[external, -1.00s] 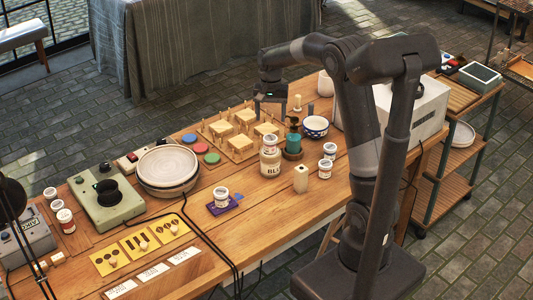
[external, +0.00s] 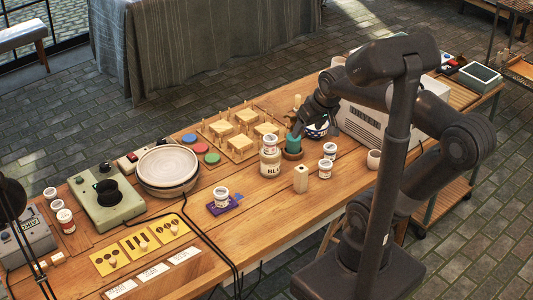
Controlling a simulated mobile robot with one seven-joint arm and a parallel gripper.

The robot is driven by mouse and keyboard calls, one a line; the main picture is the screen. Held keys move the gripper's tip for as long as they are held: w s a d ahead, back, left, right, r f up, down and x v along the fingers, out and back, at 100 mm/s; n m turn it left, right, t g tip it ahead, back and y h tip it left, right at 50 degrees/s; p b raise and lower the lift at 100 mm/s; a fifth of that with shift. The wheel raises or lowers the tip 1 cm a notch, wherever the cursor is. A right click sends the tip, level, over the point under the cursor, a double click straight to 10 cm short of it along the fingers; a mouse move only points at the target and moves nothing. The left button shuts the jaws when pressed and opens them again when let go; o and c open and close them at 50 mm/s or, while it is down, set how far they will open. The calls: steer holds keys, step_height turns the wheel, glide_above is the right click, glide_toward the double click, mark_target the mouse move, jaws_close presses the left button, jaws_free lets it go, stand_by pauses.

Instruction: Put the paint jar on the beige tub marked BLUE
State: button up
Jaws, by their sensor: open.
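The beige tub marked BLUE (external: 269,166) stands upright near the middle of the table, its label partly readable. A small white-lidded paint jar (external: 270,143) appears upright on top of it. My gripper (external: 297,130) is open, to the right of the tub and above the teal bottle (external: 293,146). It is apart from the jar and holds nothing that I can see. Its fingertips are small and dark against the bottle's top, so whether they touch it I cannot tell.
Similar jars stand on a purple cloth (external: 228,206) and right of a cream block (external: 300,179). A blue-and-white bowl (external: 319,130) is partly hidden behind my arm. A wooden pegged rack (external: 239,133) lies behind the tub.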

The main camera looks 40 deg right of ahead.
steer(key=s, duration=0.2)
steer(key=s+n, duration=0.1)
steer(key=shift+a+f+t, duration=0.25)
steer(key=shift+f+t, duration=0.05)
steer(key=shift+f, duration=0.05)
steer(key=shift+o, duration=0.3)
